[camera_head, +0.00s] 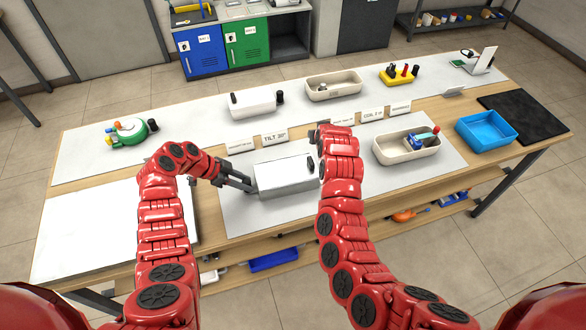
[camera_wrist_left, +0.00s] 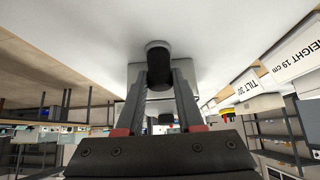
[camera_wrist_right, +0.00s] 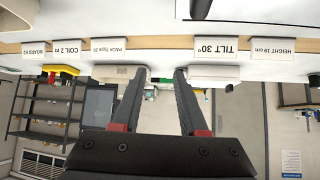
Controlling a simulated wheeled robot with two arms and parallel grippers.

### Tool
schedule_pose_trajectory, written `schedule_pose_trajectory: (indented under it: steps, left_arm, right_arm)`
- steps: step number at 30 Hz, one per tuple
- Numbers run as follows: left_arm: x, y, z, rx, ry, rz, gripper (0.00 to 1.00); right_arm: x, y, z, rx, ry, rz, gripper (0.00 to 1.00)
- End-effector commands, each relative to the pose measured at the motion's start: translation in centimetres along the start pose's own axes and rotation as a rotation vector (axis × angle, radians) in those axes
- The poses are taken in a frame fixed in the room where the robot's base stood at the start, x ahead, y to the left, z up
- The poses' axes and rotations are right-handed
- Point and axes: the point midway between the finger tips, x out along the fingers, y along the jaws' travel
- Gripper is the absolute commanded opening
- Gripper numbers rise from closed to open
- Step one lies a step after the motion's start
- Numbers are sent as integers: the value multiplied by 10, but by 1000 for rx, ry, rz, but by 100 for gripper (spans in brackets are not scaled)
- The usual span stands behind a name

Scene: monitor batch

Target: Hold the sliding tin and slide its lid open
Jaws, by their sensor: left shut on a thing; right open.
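The sliding tin (camera_head: 287,178) is a light grey box lying on the pale mat at the front middle of the bench. My left gripper (camera_head: 248,185) is at its left end. In the left wrist view my left gripper (camera_wrist_left: 160,80) is shut on a black knob (camera_wrist_left: 159,66) with a grey box-like face (camera_wrist_left: 134,76) behind it. A dark knob (camera_head: 311,164) shows at the tin's right end. My right arm stands just right of the tin and hides its own fingers in the head view. In the right wrist view my right gripper (camera_wrist_right: 163,72) is open with nothing between its fingers.
Label cards, including TILT 30° (camera_head: 274,136), stand behind the tin. Behind them are a white box with a black knob (camera_head: 253,103) and a beige tray (camera_head: 333,88). Another beige tray (camera_head: 392,158) and a blue tray (camera_head: 487,134) lie to the right. The white board (camera_head: 100,230) at left is clear.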

Motion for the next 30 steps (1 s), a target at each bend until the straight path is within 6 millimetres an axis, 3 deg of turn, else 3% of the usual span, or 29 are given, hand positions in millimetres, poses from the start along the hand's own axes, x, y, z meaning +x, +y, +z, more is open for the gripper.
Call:
schedule_pose_trajectory:
  steps: [9,15,20,30]
  left_arm:
    - [0,0,1,0,-1,-1,0]
    - [0,0,1,0,-1,0,0]
    - [0,0,1,0,-1,0,0]
    - [0,0,1,0,-1,0,0]
  right_arm:
    - [-52,-21,31,-98,-409,-67,42]
    - [-69,-24,41,-123,-509,-77,42]
    - [-60,-24,50,-127,-522,-78,42]
    - [-22,-27,72,-126,-520,-79,42]
